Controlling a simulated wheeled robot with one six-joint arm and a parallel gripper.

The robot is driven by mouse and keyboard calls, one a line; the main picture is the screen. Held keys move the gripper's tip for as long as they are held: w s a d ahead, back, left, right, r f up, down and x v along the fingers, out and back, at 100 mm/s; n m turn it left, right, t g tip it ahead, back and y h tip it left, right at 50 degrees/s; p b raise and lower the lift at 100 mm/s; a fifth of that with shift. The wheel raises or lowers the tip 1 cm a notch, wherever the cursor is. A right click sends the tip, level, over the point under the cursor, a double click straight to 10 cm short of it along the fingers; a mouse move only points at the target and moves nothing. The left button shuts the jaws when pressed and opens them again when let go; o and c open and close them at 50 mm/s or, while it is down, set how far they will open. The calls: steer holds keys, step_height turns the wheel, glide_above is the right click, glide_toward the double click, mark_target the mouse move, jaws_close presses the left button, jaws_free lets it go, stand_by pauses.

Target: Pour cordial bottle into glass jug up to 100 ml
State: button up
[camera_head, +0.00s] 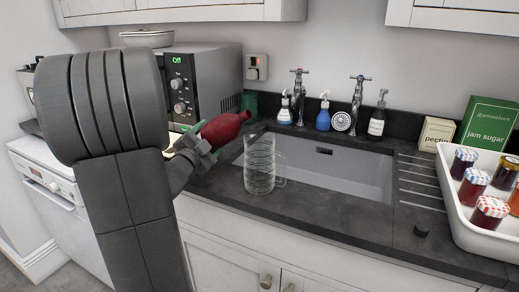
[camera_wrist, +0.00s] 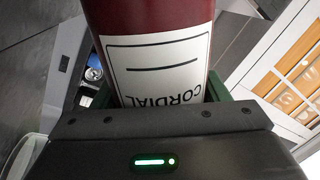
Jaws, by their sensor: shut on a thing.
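The red cordial bottle (camera_head: 224,128) is held tilted, close to horizontal, with its neck end toward the right, above and left of the jug. The clear glass jug (camera_head: 259,166) stands upright on the dark worktop at the sink's front left edge. It looks empty, and I see no stream of liquid. My gripper (camera_head: 195,142) is shut on the bottle. In the wrist view the bottle (camera_wrist: 155,22) with its white CORDIAL label lies between the jaws (camera_wrist: 160,95). The jug's graduations are too small to read.
A grey sink (camera_head: 330,172) lies behind and right of the jug. Taps (camera_head: 357,95) and soap bottles (camera_head: 376,120) stand at the back. A white tray (camera_head: 462,222) of jam jars is at right. A microwave (camera_head: 205,80) stands behind my arm. The front worktop is mostly clear.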

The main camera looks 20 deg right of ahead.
steer(key=shift+w+a+r+m, duration=0.15)
steer(key=shift+w+a+m, duration=0.1)
steer(key=shift+m, duration=0.15)
steer(key=shift+w+a+r+m+h+b, duration=0.2)
steer(key=shift+w+m+h+b, duration=0.1)
steer(key=shift+m, duration=0.4)
steer(key=shift+w+a+r+m, duration=0.15)
steer(key=shift+r+m, duration=0.15)
steer(key=shift+m, duration=0.2)
steer(key=shift+w+a+r+m, duration=0.1)
steer(key=shift+r+m, duration=0.15)
steer(key=shift+m, duration=0.25)
steer(key=shift+s+d+r+m+g+h+b, duration=0.2)
steer(key=shift+r+m, duration=0.25)
steer(key=shift+r, duration=0.15)
steer(key=shift+s+d+r+m+g+h+b, duration=0.1)
steer(key=shift+r+m+b, duration=0.1)
steer(key=shift+r+m, duration=0.3)
steer(key=shift+r, duration=0.25)
steer(key=shift+r+m, duration=0.6)
steer(key=shift+m, duration=0.05)
